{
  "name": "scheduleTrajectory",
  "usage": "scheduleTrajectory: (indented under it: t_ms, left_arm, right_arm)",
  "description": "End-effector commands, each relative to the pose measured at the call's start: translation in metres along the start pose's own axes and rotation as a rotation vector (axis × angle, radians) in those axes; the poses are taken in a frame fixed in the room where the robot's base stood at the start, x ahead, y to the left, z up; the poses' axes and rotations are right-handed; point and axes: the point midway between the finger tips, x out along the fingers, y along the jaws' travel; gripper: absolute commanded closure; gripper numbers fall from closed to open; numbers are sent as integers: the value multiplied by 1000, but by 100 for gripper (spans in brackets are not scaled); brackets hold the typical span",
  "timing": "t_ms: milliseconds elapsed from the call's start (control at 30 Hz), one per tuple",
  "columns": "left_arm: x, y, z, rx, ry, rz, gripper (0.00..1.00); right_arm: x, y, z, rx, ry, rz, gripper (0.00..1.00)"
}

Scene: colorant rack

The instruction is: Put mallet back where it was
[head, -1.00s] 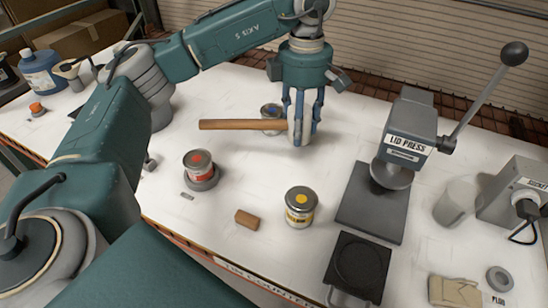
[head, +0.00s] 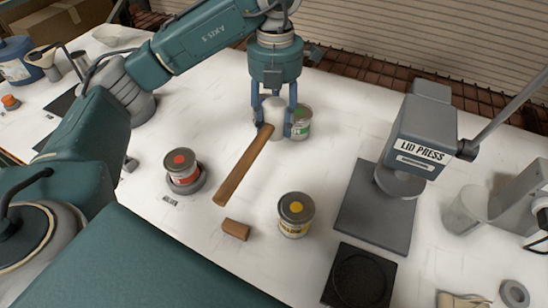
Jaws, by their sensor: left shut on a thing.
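The mallet has a brown wooden handle (head: 243,165) and a pale head (head: 273,112). My left gripper (head: 273,128) points down and is shut on the mallet's head, with its fingers on either side. The handle slants from the gripper toward the lower left of the head view. I cannot tell whether the mallet touches the table. My right gripper is not in view.
A green-labelled can (head: 302,123) stands close beside my left gripper, partly hidden. A red can (head: 182,168), a yellow can (head: 295,214) and a small wooden block (head: 236,229) stand nearer. The lid press (head: 418,150) stands at right.

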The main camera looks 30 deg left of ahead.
Motion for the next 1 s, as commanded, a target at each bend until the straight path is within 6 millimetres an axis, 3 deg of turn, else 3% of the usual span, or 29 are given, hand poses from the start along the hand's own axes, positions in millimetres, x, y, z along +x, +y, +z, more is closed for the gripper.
scheduleTrajectory:
  t_ms: [33, 100, 300, 767, 1000]
  left_arm:
    - [17, -1, -1, 2, 7, -4, 100]
    - [33, 0, -1, 1, 6, -2, 100]
    - [71, 1, 1, 2, 1, 0, 100]
    - [123, 1, 3, 2, 0, 0, 100]
    - [126, 2, 4, 2, -2, 0, 100]
  right_arm:
    - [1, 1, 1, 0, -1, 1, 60]
    - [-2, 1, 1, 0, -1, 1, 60]
    - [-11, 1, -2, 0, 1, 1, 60]
    - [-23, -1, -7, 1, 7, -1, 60]
    - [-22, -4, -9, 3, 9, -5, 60]
